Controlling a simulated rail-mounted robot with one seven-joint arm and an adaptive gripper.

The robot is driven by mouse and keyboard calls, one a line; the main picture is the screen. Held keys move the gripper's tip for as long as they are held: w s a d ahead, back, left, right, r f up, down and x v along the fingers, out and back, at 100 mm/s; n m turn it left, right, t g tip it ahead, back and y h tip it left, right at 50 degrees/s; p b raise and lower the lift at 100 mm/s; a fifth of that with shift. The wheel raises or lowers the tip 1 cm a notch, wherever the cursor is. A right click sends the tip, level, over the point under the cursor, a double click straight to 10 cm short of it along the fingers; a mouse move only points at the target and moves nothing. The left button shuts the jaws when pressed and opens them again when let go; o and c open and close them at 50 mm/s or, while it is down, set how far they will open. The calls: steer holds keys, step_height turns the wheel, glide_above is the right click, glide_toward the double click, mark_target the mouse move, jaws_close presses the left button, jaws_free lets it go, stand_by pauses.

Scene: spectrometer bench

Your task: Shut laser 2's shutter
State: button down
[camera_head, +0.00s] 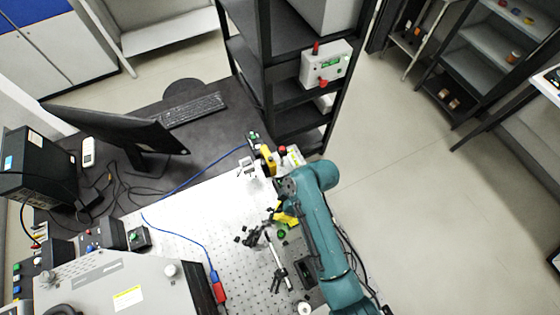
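I cannot make out which device is laser 2 or where its shutter is, as no label is readable. A small cluster of devices with yellow, red and green parts (268,159) stands at the far corner of the perforated optical table (190,222). My teal arm reaches over the table's right side, and its wrist is just in front of this cluster. My gripper (277,210) seems to be the dark part below the wrist, beside a yellow part (288,218). Its fingers are too small and covered to read. The arm hides part of the table.
Black optical mounts (277,270) stand left of my arm. A blue cable with a red connector (220,291) crosses the table. A large grey instrument (120,285) fills the lower left. A dark rack holds a grey control box (326,66). A monitor (120,128) stands at left.

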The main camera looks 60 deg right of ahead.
steer(key=shift+s+a+r+t+h+p, duration=0.1)
steer(key=shift+s+a+t+h+p, duration=0.1)
steer(key=shift+s+t+h+p, duration=0.3)
steer(key=shift+a+n+t, duration=0.15)
steer(key=shift+n+t, duration=0.25)
steer(key=shift+t, duration=0.3)
steer(key=shift+t+h, duration=0.3)
steer(key=shift+h, duration=0.1)
steer(key=c, duration=1.1)
jaws_free()
